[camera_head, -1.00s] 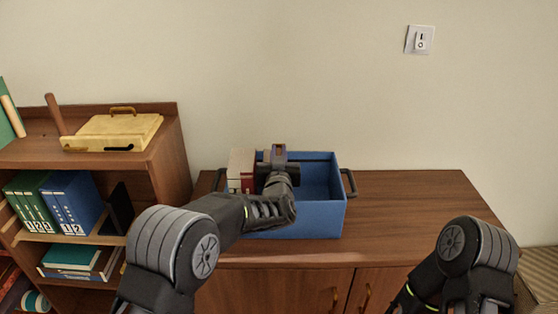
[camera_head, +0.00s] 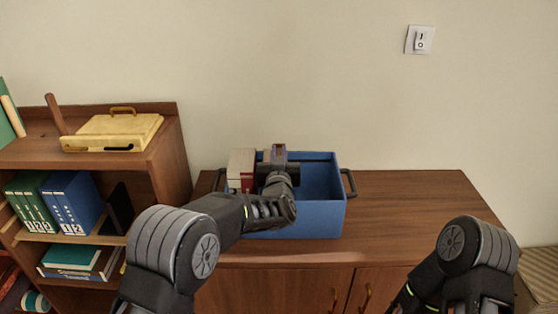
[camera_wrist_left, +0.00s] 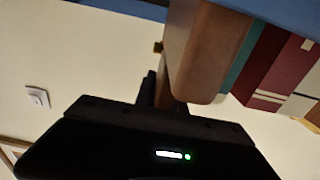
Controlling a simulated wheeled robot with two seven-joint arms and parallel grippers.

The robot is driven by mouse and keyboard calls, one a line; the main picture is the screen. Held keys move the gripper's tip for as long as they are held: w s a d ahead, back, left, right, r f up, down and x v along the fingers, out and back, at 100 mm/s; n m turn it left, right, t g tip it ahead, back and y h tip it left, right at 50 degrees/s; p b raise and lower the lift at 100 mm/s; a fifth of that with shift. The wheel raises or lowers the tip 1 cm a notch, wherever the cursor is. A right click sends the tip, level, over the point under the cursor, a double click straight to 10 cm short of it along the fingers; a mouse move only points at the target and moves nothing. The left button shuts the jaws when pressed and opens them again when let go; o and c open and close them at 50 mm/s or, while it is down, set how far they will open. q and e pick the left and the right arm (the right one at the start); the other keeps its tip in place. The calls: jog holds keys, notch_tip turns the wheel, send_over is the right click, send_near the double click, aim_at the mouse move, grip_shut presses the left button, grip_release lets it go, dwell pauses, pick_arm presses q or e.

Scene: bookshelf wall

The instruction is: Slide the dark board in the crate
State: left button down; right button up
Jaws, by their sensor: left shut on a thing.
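The blue crate (camera_head: 322,217) stands on the low wooden cabinet, with a dark handle at each end. My left gripper (camera_head: 279,159) is over the crate's left half, shut on a brown board. In the left wrist view the board (camera_wrist_left: 205,50) shows as a thick slab with rounded corners, beside several books. In the head view my wrist and gripper hide most of it. I cannot tell whether it touches the crate floor. My right arm is at the lower right; its gripper is out of view.
A white and red book (camera_head: 240,168) stands in the crate's left end; the right half looks empty. The cabinet top (camera_head: 410,205) is clear to the right. A bookshelf (camera_head: 165,150) with binders (camera_head: 70,200) and a yellow lidded box (camera_head: 112,132) stands left.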

pick_arm(q)
jog(key=shift+d, duration=0.1)
dwell(0.3)
jog(key=d, duration=0.7)
jog(key=shift+d+p, duration=0.3)
jog(key=shift+p, duration=0.1)
dwell(0.4)
jog(key=c, duration=1.2)
grip_release()
jog(key=shift+a, duration=0.15)
jog(key=shift+c, duration=0.2)
jog(key=shift+s, duration=0.15)
jog(key=s+b, duration=0.2)
jog(key=s, duration=0.5)
jog(key=shift+s, duration=0.25)
